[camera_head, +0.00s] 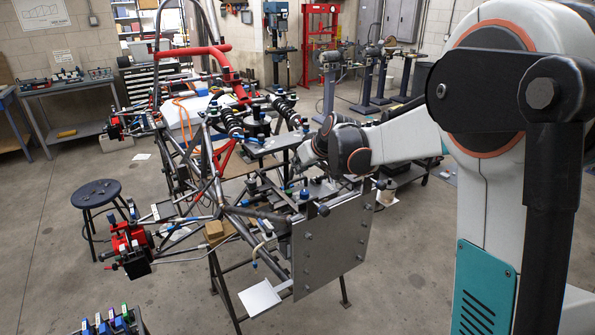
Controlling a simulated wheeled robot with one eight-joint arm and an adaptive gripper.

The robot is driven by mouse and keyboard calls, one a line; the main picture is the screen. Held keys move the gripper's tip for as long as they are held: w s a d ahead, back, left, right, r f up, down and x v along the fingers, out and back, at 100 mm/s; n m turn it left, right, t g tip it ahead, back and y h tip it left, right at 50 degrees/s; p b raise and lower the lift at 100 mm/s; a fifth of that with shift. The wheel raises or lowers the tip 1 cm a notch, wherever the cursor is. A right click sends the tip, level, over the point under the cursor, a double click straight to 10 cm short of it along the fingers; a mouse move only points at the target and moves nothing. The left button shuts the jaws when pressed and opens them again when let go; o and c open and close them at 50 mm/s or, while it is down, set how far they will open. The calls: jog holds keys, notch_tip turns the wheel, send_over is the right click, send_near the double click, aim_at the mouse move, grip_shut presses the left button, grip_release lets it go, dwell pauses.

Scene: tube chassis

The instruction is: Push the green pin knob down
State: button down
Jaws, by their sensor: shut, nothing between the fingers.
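A small green knob (289,192) shows among the fittings on the top of the tube chassis (180,165), just behind the upright metal plate. It is too small to tell how far its pin stands up. A blue knob (304,194) is close to its right. My arm reaches in from the right, and its wrist is over the chassis. My gripper (318,178) is shut and empty, small and dark against the crowded parts, a little right of and above the green knob in the picture. I cannot tell whether it touches anything.
The flat metal plate (333,240) stands at the chassis front. Black coil-over shocks (285,110) and red tubes (200,50) rise behind. A round stool (96,194) stands at left. The floor at front right is clear.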

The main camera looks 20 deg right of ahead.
jog(key=b, duration=0.2)
send_over(290, 192)
notch_tip(290, 192, down, 6)
jog(key=shift+w+a+f, duration=0.1)
notch_tip(290, 192, down, 2)
jog(key=shift+f, duration=0.15)
jog(key=shift+f+b, duration=0.35)
jog(key=shift+f, duration=0.2)
jog(key=shift+f, duration=0.1)
